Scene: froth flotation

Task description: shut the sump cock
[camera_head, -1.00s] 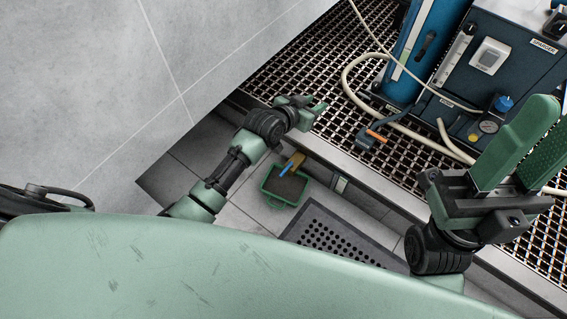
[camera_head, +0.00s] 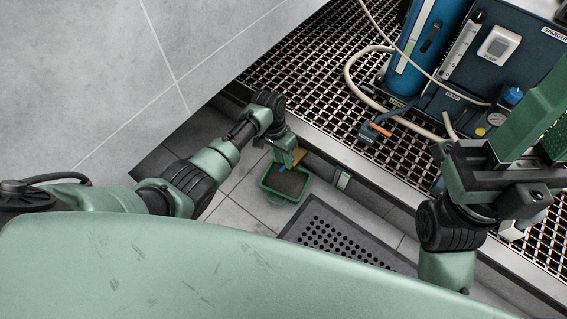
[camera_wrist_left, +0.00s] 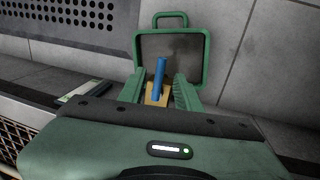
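The sump cock has a brass body (camera_head: 299,154) and a blue lever (camera_head: 283,167), low at the platform's front edge beside a green tray (camera_head: 266,184). In the left wrist view the blue lever (camera_wrist_left: 160,76) stands up from the brass body (camera_wrist_left: 156,97), in front of the tray (camera_wrist_left: 139,45). My left gripper (camera_wrist_left: 161,85) is open, one finger on each side of the lever. I cannot tell whether they touch it. In the head view the left gripper (camera_head: 287,150) partly hides the cock. My right gripper (camera_head: 545,125) is open and empty at the right.
A metal grating (camera_head: 310,62) covers the raised platform, with a blue column (camera_head: 412,50), a blue control box (camera_head: 490,50) and a pale hose (camera_head: 349,75). An orange-handled fitting (camera_head: 380,129) sits near its edge. A perforated mat (camera_head: 335,238) lies on the floor.

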